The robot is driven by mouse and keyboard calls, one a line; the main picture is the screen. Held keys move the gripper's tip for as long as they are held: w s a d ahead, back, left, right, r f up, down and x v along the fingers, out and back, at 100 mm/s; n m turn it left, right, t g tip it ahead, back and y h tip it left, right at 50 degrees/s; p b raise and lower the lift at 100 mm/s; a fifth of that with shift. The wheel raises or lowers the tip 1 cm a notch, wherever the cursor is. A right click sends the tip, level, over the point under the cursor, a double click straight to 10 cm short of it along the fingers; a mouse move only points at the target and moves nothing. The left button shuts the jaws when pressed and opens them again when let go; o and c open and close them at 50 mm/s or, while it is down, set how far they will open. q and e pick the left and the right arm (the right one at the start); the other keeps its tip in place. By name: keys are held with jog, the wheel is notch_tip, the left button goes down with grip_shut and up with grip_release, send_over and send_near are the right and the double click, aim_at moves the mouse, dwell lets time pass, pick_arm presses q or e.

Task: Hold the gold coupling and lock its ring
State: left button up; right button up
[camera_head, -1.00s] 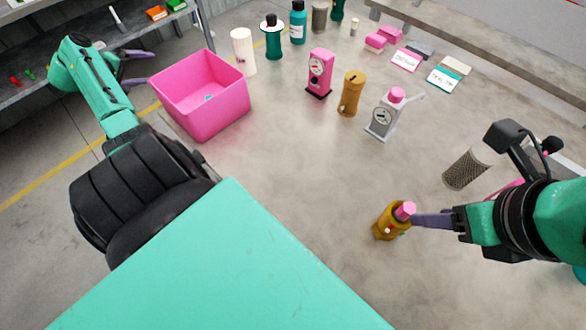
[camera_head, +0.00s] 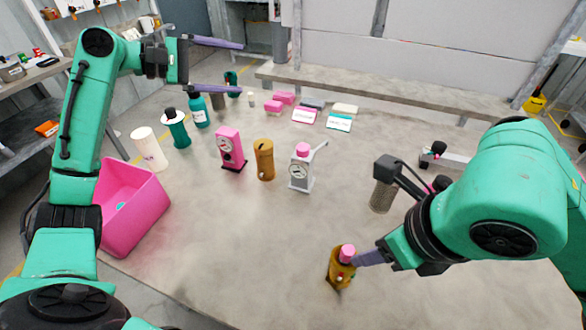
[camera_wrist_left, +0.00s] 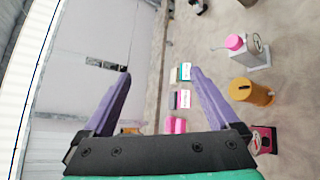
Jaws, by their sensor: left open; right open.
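A gold coupling (camera_head: 340,272) with a pink top stands on the table at the front, right of centre. My right gripper (camera_head: 366,258) is at its right side, with its purple finger close to the upper body. I cannot tell whether they touch. The jaws are open, and the far finger is hidden. My left gripper (camera_head: 240,68) is raised over the back left of the table, open and empty. In the left wrist view its fingers (camera_wrist_left: 160,76) are spread wide with nothing between them close by.
A pink bin (camera_head: 135,215) is at left. A mesh cylinder (camera_head: 382,196) stands near my right arm. The table's middle is clear.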

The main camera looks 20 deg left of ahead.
pick_arm(q)
jog(key=s+d+f+g+h, duration=0.25)
jog(key=d+f, duration=0.25)
jog(key=f, duration=0.3)
jog(key=s+d+f+g+h, duration=0.1)
jog(key=s+d+f+g, duration=0.1)
jog(key=d+f+g, duration=0.35)
jog(key=n+g+h, duration=0.2)
jog(key=g+h, duration=0.2)
jog(key=g, duration=0.1)
send_near(337, 282)
jog(key=w+r, duration=0.1)
jog(key=w+a+r, duration=0.1)
jog(key=shift+w+r, duration=0.2)
jog(key=shift+r, duration=0.05)
jog(key=d, duration=0.4)
jog(key=s+d, duration=0.1)
jog(key=d, duration=0.4)
jog(key=s+d, duration=0.1)
jog(key=d, duration=0.4)
jog(key=shift+s+d, duration=0.1)
jog(key=shift+d, duration=0.05)
